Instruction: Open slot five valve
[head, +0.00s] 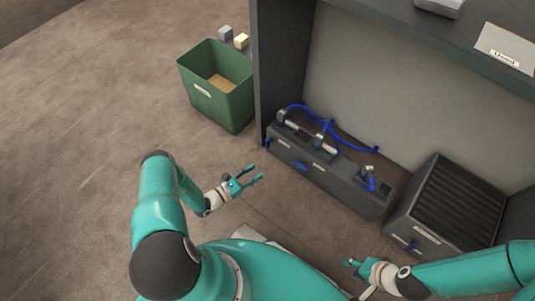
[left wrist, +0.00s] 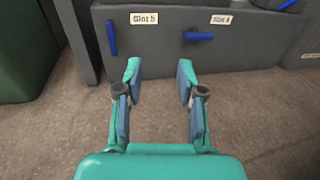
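A long dark grey valve block (head: 345,191) lies on the floor in the bay. In the left wrist view, its front (left wrist: 165,65) carries a "Slot 5" label (left wrist: 144,18) with an upright blue valve handle (left wrist: 112,38) at its left. A second blue handle (left wrist: 198,36) lies level under another slot label (left wrist: 221,19). My left gripper (left wrist: 158,72) is open and empty, in front of the block and apart from both handles; it also shows in the head view (head: 257,172). My right gripper (head: 347,262) is near the bottom of the head view, apart from the block; its opening is unclear.
A green bin (head: 215,104) stands left of the bay, with two small blocks beyond it. A dark upright post (head: 281,70) stands beside the block's left end. A ribbed dark box (head: 452,200) stands at right. Blue hoses (head: 330,130) run above the block. Floor at left is clear.

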